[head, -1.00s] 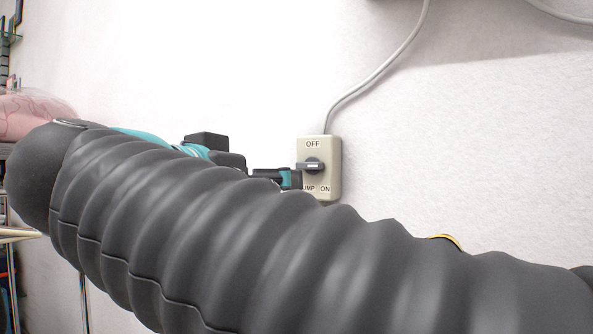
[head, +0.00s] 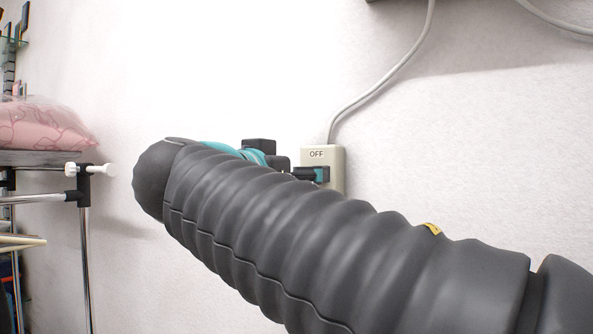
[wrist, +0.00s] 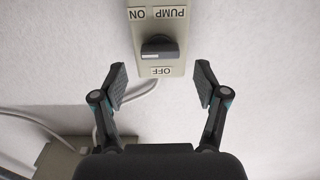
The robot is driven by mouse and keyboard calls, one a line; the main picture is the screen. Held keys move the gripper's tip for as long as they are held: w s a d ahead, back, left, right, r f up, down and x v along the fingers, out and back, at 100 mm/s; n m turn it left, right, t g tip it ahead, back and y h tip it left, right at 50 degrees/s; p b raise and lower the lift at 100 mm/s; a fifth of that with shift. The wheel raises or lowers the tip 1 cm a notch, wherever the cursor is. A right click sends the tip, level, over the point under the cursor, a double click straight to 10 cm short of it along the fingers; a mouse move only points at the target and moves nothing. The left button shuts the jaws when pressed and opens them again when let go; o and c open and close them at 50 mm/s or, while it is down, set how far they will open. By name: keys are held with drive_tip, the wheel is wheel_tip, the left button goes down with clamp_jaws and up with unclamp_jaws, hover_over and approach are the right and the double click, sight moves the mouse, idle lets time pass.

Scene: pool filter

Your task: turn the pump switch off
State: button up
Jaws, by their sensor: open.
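The pump switch is a beige box (head: 336,159) on the white wall, with its OFF label at the top in the head view. Its lower part and knob are hidden there behind my arm and gripper (head: 312,174). In the wrist view the box (wrist: 171,22) appears upside down, with ON and PUMP above the dark knob (wrist: 160,47) and OFF below it. The knob's bar lies crosswise. My gripper (wrist: 160,82) is open and empty. Its two fingers are spread wide on the OFF side, either side of the box's line and apart from the knob.
A grey cable (head: 376,77) runs up from the box. In the wrist view a beige box (wrist: 62,160) with cables sits at lower left. A rack (head: 85,230) with a pink bag (head: 40,123) stands at the left in the head view.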

drive_tip(key=shift+x, duration=1.55)
drive_tip(key=c, duration=1.2)
